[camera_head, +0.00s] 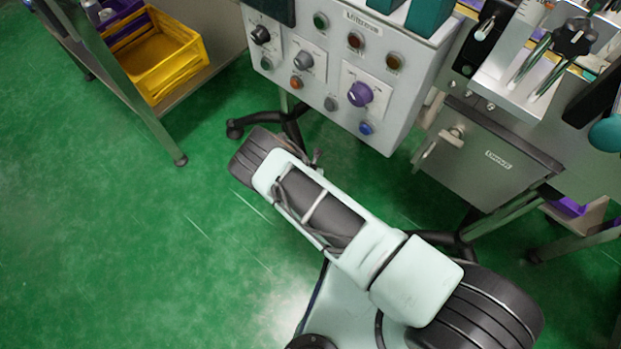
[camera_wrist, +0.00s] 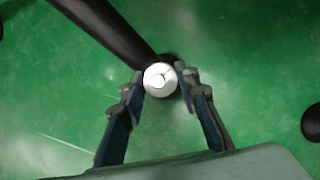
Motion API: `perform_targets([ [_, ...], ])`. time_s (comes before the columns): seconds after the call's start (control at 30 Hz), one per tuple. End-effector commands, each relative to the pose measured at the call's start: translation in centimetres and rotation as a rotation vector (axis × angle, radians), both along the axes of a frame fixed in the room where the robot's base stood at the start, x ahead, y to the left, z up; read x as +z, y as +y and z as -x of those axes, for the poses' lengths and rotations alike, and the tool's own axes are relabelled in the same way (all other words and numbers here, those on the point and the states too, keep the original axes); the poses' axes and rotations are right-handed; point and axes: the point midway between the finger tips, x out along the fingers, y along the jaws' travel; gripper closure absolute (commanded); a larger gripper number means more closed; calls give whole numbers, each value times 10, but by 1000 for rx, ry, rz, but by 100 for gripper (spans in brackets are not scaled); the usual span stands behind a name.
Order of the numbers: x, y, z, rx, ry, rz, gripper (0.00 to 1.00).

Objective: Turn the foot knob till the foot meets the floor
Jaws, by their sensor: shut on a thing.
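The foot knob (camera_wrist: 160,80) shows in the wrist view as a small round white knob with a dark mark on its top. My gripper (camera_wrist: 161,87) is shut on it, with one fingertip on its left side and one on its right. A dark leg (camera_wrist: 105,28) of the machine's base runs from the upper left down to the knob. The foot under the knob is hidden, so its gap to the floor cannot be seen. In the head view my arm covers the knob and the gripper.
A grey control box (camera_head: 340,75) with knobs and buttons stands above a black base (camera_head: 285,122). A grey cabinet (camera_head: 490,155) is to its right. A yellow bin (camera_head: 155,65) sits on a shelf at upper left. The green floor (camera_head: 110,230) at left is clear.

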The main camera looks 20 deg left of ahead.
Motion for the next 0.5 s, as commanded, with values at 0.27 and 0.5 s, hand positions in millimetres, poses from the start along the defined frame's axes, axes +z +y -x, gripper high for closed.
perform_targets([
  [0.27,0,1,0,-3,-1,-1,95],
  [0.5,0,0,0,-2,-1,-1,54],
])
